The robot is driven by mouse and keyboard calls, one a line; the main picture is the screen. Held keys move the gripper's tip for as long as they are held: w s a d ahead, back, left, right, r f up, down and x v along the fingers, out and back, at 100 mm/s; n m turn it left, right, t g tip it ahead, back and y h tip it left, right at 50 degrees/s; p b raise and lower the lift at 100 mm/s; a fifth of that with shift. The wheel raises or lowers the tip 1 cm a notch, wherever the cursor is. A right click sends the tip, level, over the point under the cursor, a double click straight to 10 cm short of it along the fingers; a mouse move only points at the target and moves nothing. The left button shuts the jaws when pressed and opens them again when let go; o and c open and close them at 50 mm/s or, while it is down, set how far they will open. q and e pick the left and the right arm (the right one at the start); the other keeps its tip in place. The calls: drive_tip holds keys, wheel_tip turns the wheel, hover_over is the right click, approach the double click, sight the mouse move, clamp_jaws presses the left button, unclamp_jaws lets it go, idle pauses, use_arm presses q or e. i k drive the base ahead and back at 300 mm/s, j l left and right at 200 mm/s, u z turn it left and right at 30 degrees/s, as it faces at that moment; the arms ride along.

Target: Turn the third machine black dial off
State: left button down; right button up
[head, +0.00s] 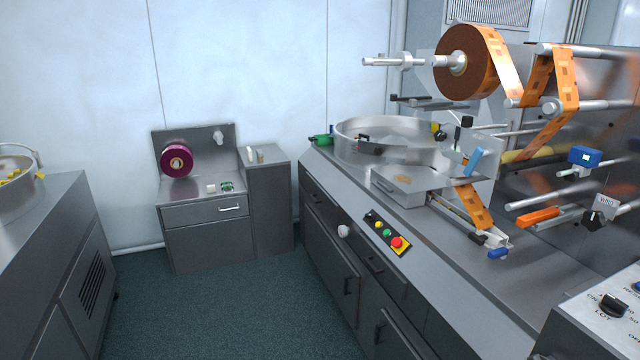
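A black dial (611,305) sits on a light grey control panel (577,338) at the lower right, with printed markings around it. Another black dial (594,218) sits higher up on the machine's dark face, below a small white label that seems to read WIND. I cannot tell from this view which of the two is the third machine's dial. The flow wrap machine (540,290) fills the right side. Neither of my grippers is in view.
A panel of coloured buttons (387,232) is on the machine's front edge. A grey cabinet (205,240) stands at the back wall. Green floor (230,310) between the machines is clear.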

sight(370, 217)
drive_tip(key=i, duration=1.75)
drive_tip(key=i+z, duration=0.25)
drive_tip(key=i, duration=0.2)
drive_tip(key=i+j+z, duration=0.25)
drive_tip(key=i, duration=0.2)
drive_tip(key=i+j+z, duration=0.25)
drive_tip(key=i, duration=0.2)
